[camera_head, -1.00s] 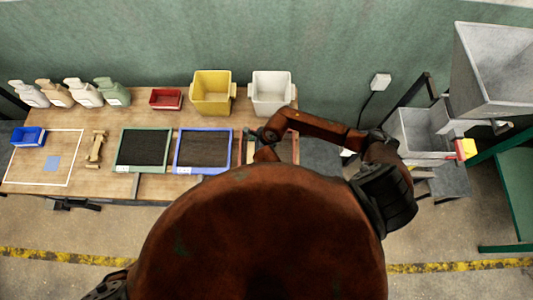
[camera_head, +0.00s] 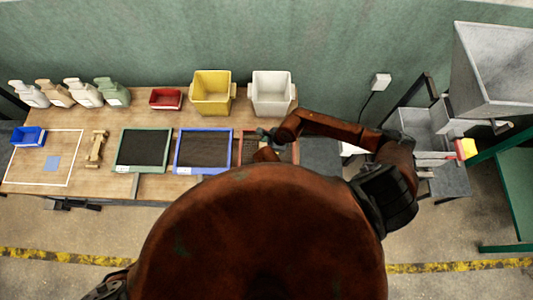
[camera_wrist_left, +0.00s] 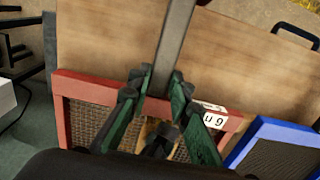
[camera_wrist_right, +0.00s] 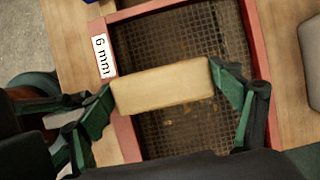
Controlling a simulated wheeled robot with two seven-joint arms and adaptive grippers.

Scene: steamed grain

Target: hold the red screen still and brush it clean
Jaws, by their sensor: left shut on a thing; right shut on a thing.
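The red screen (camera_wrist_right: 258,65) has a dark mesh with brown bits on it and a "6 mm" label. In the head view the red screen (camera_head: 290,133) lies at the table's right end, partly hidden by my right arm. My left gripper (camera_wrist_left: 158,85) is shut on the screen's grey metal handle (camera_wrist_left: 176,35) beside the red frame (camera_wrist_left: 85,88). My right gripper (camera_wrist_right: 162,95) is shut on a pale wooden brush block (camera_wrist_right: 162,88), held over the mesh. The brush's underside is hidden, so I cannot tell whether it touches the mesh. My left gripper is hidden in the head view.
The blue screen (camera_head: 177,151) lies just left of the red one, then the green screen (camera_head: 117,150). A yellow bin (camera_head: 211,105) and a white bin (camera_head: 271,107) stand behind. A red tray (camera_head: 165,107) is further left. A grey hopper machine (camera_head: 490,75) stands right.

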